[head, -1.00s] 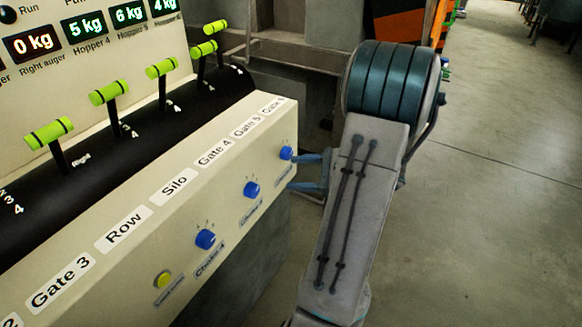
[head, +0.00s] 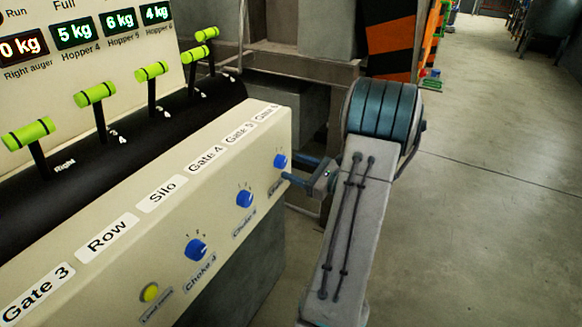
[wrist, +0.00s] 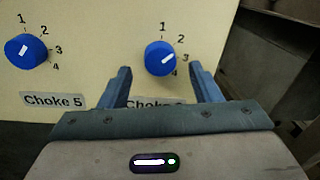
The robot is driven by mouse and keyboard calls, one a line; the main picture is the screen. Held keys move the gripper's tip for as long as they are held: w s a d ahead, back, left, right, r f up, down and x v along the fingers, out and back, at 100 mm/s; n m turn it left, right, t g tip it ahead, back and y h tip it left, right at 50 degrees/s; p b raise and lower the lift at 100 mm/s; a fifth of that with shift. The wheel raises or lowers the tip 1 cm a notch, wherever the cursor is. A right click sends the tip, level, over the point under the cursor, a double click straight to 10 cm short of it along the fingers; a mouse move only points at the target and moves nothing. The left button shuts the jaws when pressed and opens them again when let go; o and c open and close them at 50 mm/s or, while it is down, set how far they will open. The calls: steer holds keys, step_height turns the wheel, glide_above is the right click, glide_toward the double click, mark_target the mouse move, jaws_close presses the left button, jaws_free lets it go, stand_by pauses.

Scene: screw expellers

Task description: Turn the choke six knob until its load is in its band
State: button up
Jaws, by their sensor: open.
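The choke six knob (head: 281,161) is the rightmost blue knob on the cream panel front. In the wrist view the knob (wrist: 160,58) has a white mark pointing right and slightly up, near 3. Its label is partly hidden by my gripper. My gripper (wrist: 160,70) is open, with one finger on each side below the knob and visible gaps to it. In the head view my gripper (head: 294,168) reaches in from the right. The display over Hopper 6 (head: 156,13) reads 4 kg in green.
The Choke 5 knob (wrist: 26,50) sits to the left, its mark near 1 to 2. The Choke 4 knob (head: 196,249) and a yellow button (head: 149,292) are farther left. Green-handled levers (head: 95,93) stand above. Open floor lies to the right.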

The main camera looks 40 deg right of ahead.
mark_target(281, 162)
steer(key=shift+x, duration=1.2)
steer(key=c, duration=1)
